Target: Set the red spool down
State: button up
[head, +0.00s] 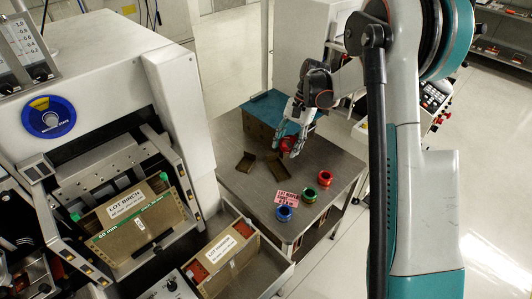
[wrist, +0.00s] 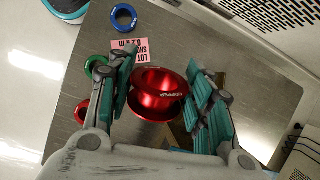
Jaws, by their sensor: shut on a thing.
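A red spool (head: 288,144) is between the fingers of my gripper (head: 285,151), over the back part of the grey worktable (head: 238,192). In the wrist view the red spool (wrist: 160,84) shows its wide rim and hollow middle, with the teal-padded fingers of my gripper (wrist: 162,68) on either side. My gripper is shut on it. Whether its base touches the tabletop is hidden. A second red spool (head: 325,177), a green spool (head: 310,194) and a blue spool (head: 284,213) stand near the table's front right, beside a pink lot label (head: 287,197).
The bonding machine (head: 110,130) and a bin labelled as a lot (head: 222,252) border the table's left and front. Bare tabletop lies left of the label.

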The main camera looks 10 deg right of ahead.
jog(key=w+d+f+m+t+y, duration=0.1)
jog(key=w+d+m+t+y, duration=0.1)
jog(key=w+d+m+y, duration=0.4)
jog(key=m+t+h+b, duration=0.1)
jog(key=m+t+b, duration=0.1)
jog(key=m+t, duration=1.3)
send_over(343, 164)
jog(key=t, duration=0.1)
jog(key=shift+n, duration=0.3)
jog(key=f+b, duration=0.7)
jog(key=f, duration=1.3)
jog(key=shift+w, duration=0.2)
jog(key=o, duration=1)
jog(key=shift+o, duration=0.2)
jog(key=shift+s, duration=0.1)
jog(key=p+v, duration=0.4)
jog(key=v, duration=0.8)
jog(key=shift+r, duration=0.15)
